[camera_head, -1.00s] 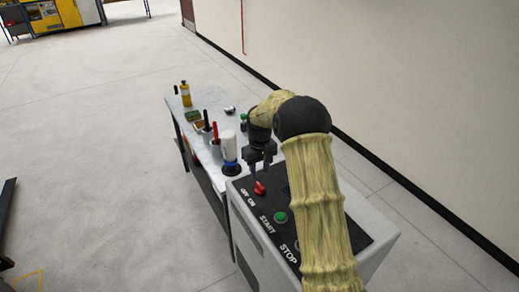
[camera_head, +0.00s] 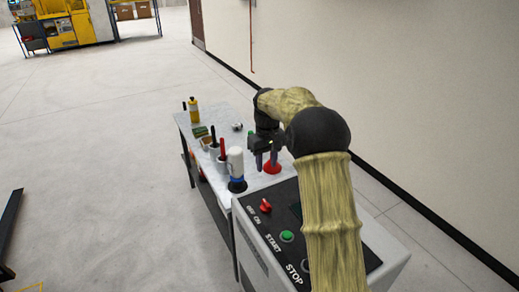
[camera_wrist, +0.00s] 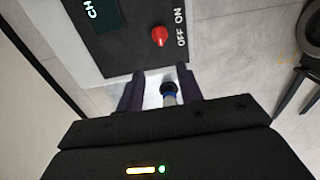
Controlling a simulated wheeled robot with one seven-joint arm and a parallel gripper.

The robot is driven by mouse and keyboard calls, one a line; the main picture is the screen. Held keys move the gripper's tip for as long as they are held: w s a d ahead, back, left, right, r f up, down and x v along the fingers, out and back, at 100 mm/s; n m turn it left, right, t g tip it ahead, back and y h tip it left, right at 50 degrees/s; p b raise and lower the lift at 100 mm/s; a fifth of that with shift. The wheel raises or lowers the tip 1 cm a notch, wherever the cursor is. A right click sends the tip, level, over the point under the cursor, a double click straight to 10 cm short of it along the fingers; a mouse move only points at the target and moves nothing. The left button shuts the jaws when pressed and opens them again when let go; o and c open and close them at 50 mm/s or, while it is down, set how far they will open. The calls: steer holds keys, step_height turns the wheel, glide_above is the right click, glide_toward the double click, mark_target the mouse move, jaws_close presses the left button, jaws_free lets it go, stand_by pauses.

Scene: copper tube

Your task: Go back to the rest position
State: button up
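My gripper (camera_head: 265,160) is above the near end of the grey table, just beyond the control box, with my arm reaching in from the lower right. In the wrist view my gripper (camera_wrist: 160,88) has its two dark fingers apart and nothing held between them. The control panel (camera_head: 326,254) has a red OFF/ON knob (camera_head: 266,206), a green START button (camera_head: 287,236) and a STOP label; my arm hides its right part. In the wrist view the red knob (camera_wrist: 159,37) lies ahead of the fingertips, apart from them.
A white bottle with a blue band (camera_head: 236,163) stands left of my gripper. A red round object (camera_head: 272,167) is beside the fingers. Dark and red-handled tools, a green sponge (camera_head: 200,132) and a yellow bottle (camera_head: 194,110) stand farther back. A wall is to the right; the left floor is open.

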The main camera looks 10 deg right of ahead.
steer(key=s+f+m+t, duration=0.1)
steer(key=s+f+m, duration=0.1)
steer(key=s, duration=1.3)
steer(key=s+f+m+t, duration=0.1)
steer(key=s+f, duration=0.1)
steer(key=s, duration=1.3)
steer(key=shift+m+t, duration=0.3)
steer(key=shift+m, duration=0.1)
